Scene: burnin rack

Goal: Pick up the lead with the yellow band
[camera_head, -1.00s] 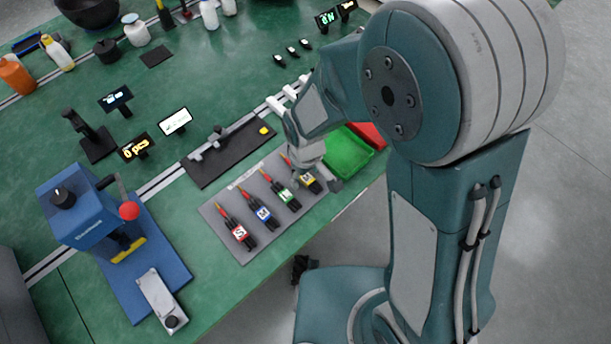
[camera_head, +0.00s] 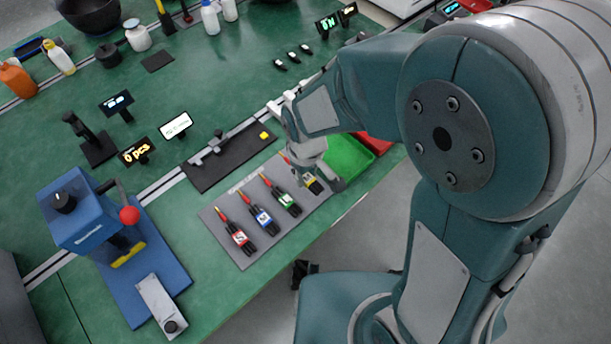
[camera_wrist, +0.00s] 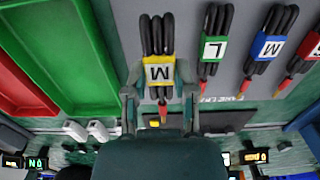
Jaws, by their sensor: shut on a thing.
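The lead with the yellow band (camera_wrist: 160,70) is between the fingers of my gripper (camera_wrist: 160,95) in the wrist view. It has black cables, a yellow band marked M or W and a red tip. My gripper (camera_head: 318,180) is shut on it at the right end of the grey mat (camera_head: 238,245) in the head view, where my fingers partly hide it. I cannot tell whether the lead is clear of the mat. Beside it on the mat lie the green-band lead (camera_head: 287,200), the blue-band lead (camera_head: 264,217) and the red-band lead (camera_head: 240,238).
A green tray (camera_head: 348,158) and a red tray (camera_head: 376,145) stand just right of my gripper. A dark fixture plate (camera_head: 225,165) lies behind the mat. A blue press (camera_head: 85,222) with a red-knobbed lever stands at left.

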